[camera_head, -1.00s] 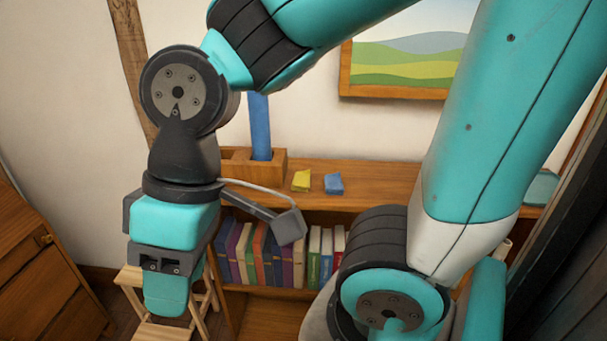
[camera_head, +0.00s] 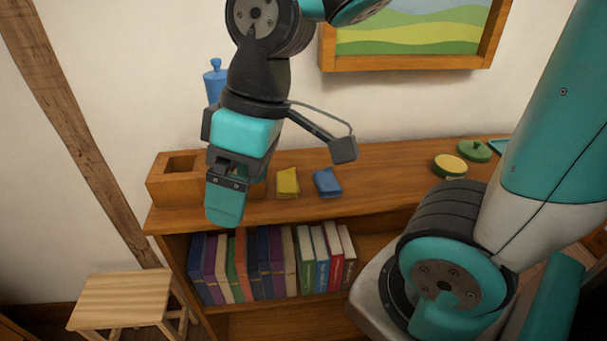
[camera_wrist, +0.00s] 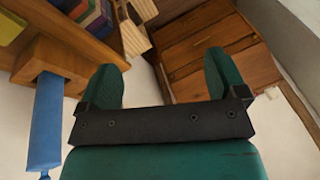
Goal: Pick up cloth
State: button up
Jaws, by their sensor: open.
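Two small folded cloth-like pieces lie on the wooden shelf top (camera_head: 400,188): a yellow one (camera_head: 288,182) and a blue one (camera_head: 327,182) to its right. I cannot tell which one the task means. My gripper (camera_head: 228,198) hangs just left of the yellow piece in the head view, apart from both pieces, pointing down. In the wrist view its two green fingers are wide apart with nothing between them (camera_wrist: 163,80). A yellow patch (camera_wrist: 10,27) at that view's upper left looks like the yellow piece, cut by the edge.
A wooden box (camera_head: 172,182) stands on the shelf's left end; a blue bottle-like object (camera_head: 214,82) rises behind my gripper. Books (camera_head: 270,265) fill the shelf below. A stool (camera_head: 125,297) stands at lower left.

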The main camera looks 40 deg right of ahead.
jog(key=shift+o, duration=0.5)
jog(key=w+d+f+n+h+b, duration=0.1)
jog(key=w+d+f+b, duration=0.1)
jog(key=w+d, duration=0.7)
jog(key=shift+w+f+t, duration=0.3)
jog(key=shift+w, duration=0.45)
jog(key=n+h+b, duration=0.2)
send_near(288, 178)
jog(key=f, duration=0.2)
jog(key=w+f+p, duration=0.1)
jog(key=f, duration=0.1)
jog(key=shift+f, duration=0.2)
jog(key=shift+a+f+p, duration=0.2)
jog(key=shift+f+p, duration=0.2)
jog(key=shift+f, duration=1.1)
jog(key=shift+a+f+p, duration=0.2)
jog(key=shift+f+p, duration=0.15)
jog(key=shift+f, duration=1.1)
jog(key=c, duration=0.6)
